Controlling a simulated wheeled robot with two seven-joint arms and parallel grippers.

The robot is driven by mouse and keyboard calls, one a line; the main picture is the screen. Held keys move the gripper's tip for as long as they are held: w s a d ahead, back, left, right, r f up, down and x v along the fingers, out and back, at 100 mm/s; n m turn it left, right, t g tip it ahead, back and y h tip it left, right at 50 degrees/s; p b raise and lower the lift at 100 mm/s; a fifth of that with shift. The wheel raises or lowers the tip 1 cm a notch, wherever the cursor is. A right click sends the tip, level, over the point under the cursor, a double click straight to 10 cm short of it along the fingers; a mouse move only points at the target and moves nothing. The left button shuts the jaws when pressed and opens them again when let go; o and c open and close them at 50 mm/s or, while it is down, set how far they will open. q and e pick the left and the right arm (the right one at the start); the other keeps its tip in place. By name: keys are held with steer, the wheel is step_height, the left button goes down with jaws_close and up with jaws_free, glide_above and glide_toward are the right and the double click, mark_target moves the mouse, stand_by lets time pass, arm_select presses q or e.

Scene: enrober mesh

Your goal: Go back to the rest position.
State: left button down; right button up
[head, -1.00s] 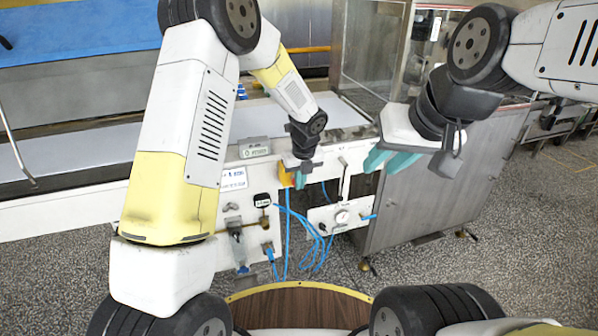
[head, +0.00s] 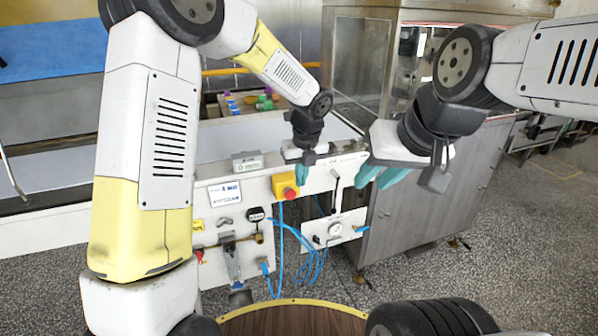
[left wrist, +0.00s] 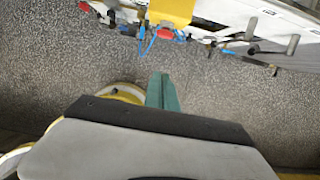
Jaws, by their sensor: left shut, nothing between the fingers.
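My left gripper (head: 302,182) hangs in front of the white machine panel, close to the yellow box with the red button (head: 291,193). Its teal fingers are together with nothing between them, as the left wrist view (left wrist: 162,90) also shows. In that view the yellow box (left wrist: 170,12) lies at the top, apart from the fingertips. My right gripper (head: 377,180) is at the right, in front of the steel cabinet. Its two teal fingers show as separate, with nothing seen between them.
The steel cabinet (head: 420,205) stands at the right, below a glass-sided housing (head: 357,60). Blue hoses (head: 305,255) hang from the panel. Small coloured pieces (head: 265,100) lie behind it. A round brown wooden top (head: 290,322) is at the bottom. Speckled floor is free at the right.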

arm_select(q)
steer(key=s+a+r+n+t+h, duration=0.1)
steer(key=s+a+r+n+t, duration=0.1)
steer(key=s+a+r+n, duration=1.2)
steer(key=s+a+r+n+t+h, duration=0.1)
steer(key=s+a+r+n+h, duration=0.1)
steer(key=s+n, duration=0.9)
steer(key=shift+a+r+n+t, duration=0.15)
steer(key=shift+a+n+t, duration=0.25)
steer(key=shift+n, duration=3)
